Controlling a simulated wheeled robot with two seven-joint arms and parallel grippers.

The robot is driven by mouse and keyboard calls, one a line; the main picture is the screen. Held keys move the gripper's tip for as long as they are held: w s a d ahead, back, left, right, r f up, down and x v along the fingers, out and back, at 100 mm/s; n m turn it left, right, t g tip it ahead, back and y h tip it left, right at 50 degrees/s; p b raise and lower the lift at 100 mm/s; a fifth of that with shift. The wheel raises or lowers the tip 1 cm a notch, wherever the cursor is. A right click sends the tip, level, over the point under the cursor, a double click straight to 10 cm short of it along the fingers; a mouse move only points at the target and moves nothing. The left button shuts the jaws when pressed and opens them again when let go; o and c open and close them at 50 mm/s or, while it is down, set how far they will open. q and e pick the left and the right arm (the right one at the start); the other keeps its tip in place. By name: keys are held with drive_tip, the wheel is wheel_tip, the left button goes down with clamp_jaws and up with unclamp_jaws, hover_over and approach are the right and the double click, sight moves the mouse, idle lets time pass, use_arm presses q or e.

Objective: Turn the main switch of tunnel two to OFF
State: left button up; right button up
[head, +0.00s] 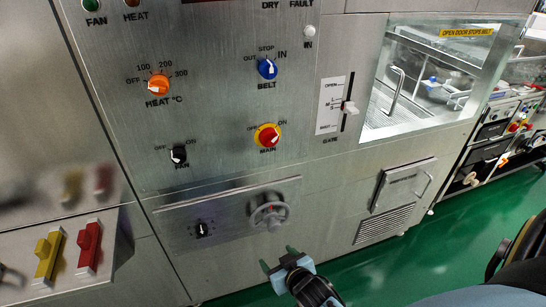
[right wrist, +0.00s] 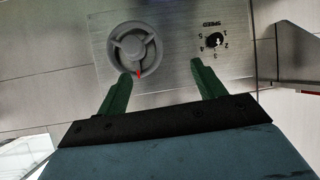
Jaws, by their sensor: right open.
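The main switch (head: 267,136) is a red knob on a yellow ring, low on the steel panel in the head view. OFF is printed at its upper left, ON at its upper right and MAIN below. I cannot tell its setting for sure. No tunnel number is readable. My right gripper (head: 279,258) is open and empty, well below the switch and just below the grey handwheel. In the right wrist view its two green fingers (right wrist: 162,68) stand apart, facing the lower plate. The main switch does not show there. My left gripper is not in view.
The grey handwheel (head: 269,212) and the black speed dial (head: 201,229) sit below the switch. The blue belt knob (head: 267,68), orange heat knob (head: 158,85), black fan switch (head: 179,154) and gate slider (head: 349,107) surround it. Red (head: 89,245) and yellow (head: 48,254) handles stand lower left.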

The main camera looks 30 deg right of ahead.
drive_tip(key=w+d+r+m+t+h, duration=0.1)
drive_tip(key=w+r+t, duration=0.1)
drive_tip(key=r, duration=0.5)
drive_tip(key=w+d+r+t+h, duration=0.1)
drive_tip(key=w+d+r, duration=0.1)
drive_tip(key=r, duration=0.5)
drive_tip(key=m+t+h, duration=0.1)
drive_tip(key=t, duration=0.1)
approach(272, 143)
drive_tip(key=p+x, duration=0.1)
drive_tip(key=x, duration=0.8)
drive_tip(key=shift+w, duration=0.35)
drive_tip(key=c, duration=1)
drive_tip(key=shift+o, duration=0.2)
